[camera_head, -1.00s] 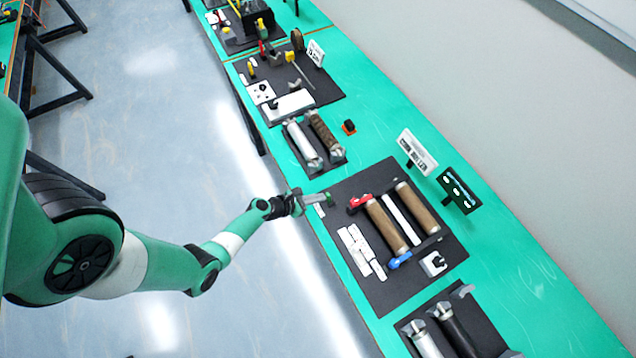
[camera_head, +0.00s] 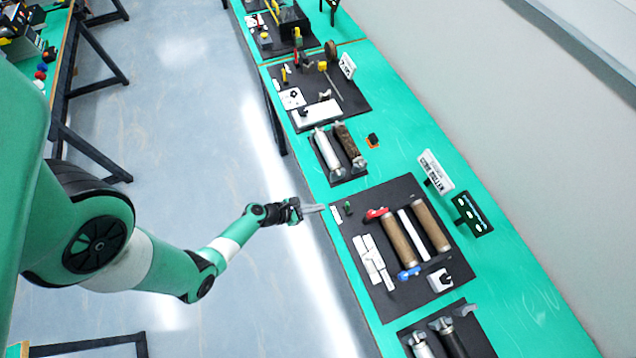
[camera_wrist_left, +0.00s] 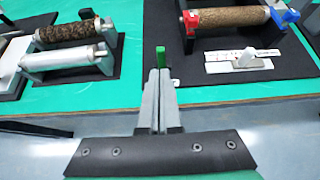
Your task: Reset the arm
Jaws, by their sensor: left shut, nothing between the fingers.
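My left arm reaches in from the left in the head view. Its gripper (camera_head: 314,208) is at the near edge of the green table, beside the black conveyor mat (camera_head: 385,306). In the left wrist view the two grey fingers (camera_wrist_left: 158,100) lie together, shut and empty. A small green upright piece (camera_head: 348,207) stands on the mat just beyond the fingertips. It also shows in the left wrist view (camera_wrist_left: 161,57), behind the tips. My right gripper is in neither view.
The mat holds brown rollers (camera_head: 399,242), a red end piece (camera_head: 377,213), a blue end piece (camera_head: 409,273) and white plates. A roller tray (camera_head: 340,178) lies farther up the table. Signs stand behind the mat, including a black panel (camera_head: 472,213). Open floor lies left of the table.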

